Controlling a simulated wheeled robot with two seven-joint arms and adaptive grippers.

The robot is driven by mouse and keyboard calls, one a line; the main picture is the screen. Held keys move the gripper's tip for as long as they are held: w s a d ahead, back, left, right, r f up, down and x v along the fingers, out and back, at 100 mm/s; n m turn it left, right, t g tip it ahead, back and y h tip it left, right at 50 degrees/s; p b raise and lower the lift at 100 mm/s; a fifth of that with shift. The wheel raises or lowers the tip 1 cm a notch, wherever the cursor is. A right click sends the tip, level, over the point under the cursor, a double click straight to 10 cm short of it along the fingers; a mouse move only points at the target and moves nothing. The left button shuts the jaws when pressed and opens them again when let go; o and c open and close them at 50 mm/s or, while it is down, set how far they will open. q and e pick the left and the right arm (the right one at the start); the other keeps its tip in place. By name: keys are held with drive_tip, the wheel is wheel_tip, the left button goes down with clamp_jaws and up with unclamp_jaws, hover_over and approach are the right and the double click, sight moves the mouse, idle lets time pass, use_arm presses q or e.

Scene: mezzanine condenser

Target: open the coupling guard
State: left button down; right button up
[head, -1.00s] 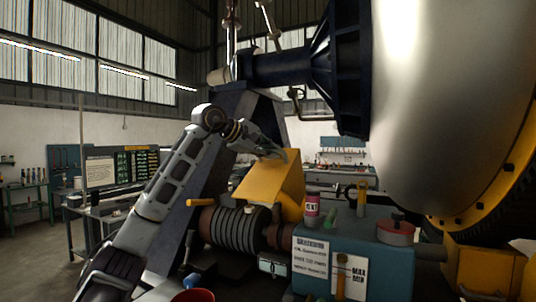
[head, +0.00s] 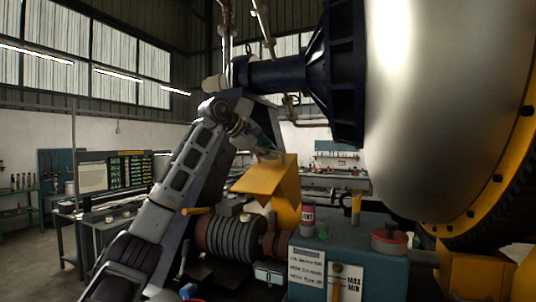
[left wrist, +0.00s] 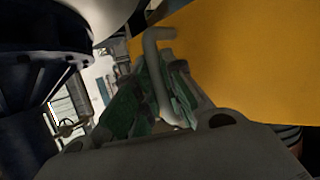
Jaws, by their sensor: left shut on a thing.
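The yellow coupling guard (head: 262,180) stands behind the ribbed coupling drum (head: 228,237) in the head view. Its cover is tilted up, with a dark gap under its front edge. My left gripper (head: 270,152) is at the guard's top edge. In the left wrist view, the green-padded fingers of my left gripper (left wrist: 158,95) are shut around a bent grey handle (left wrist: 157,62) beside the yellow guard face (left wrist: 240,60). The fingertips are partly hidden in the head view. My right gripper is not in view.
A teal housing (head: 372,255) with a red-rimmed pot (head: 390,238), a pink-labelled bottle (head: 308,222) and a yellow cylinder (head: 356,208) stands right of the guard. A dark flanged pipe (head: 280,76) and a large metal vessel (head: 430,110) hang above. A yellow lever (head: 198,210) sticks out left.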

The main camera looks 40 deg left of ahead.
use_arm(q)
drive_tip(key=shift+r, duration=0.1)
drive_tip(key=c, duration=1.5)
unclamp_jaws()
drive_tip(key=shift+s, duration=0.1)
drive_tip(key=shift+v, duration=5.95)
